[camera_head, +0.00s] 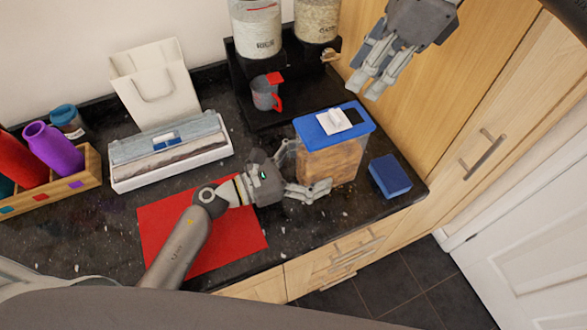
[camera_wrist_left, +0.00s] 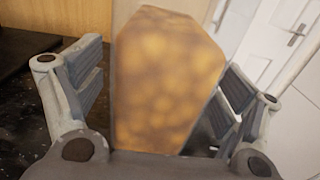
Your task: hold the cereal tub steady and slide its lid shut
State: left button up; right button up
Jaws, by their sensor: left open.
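The cereal tub (camera_head: 335,162) is clear, filled with orange-brown cereal, and stands upright near the counter's front edge. Its blue top (camera_head: 312,131) carries a white sliding lid (camera_head: 335,121) with a dark opening beside it on the right. My left gripper (camera_head: 306,172) is open at the tub's left end, low on its side.
A blue block (camera_head: 390,176) lies right of the tub. A red mat (camera_head: 165,235) lies under my left arm. Behind stand a dispenser stand (camera_head: 290,112) with a grey and red cup (camera_head: 266,92), and a white box (camera_head: 205,172). Wooden cabinets (camera_head: 455,95) bound the right.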

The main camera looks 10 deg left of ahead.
pick_arm(q)
jog(key=shift+w+d, duration=0.35)
jog(key=shift+d, duration=0.15)
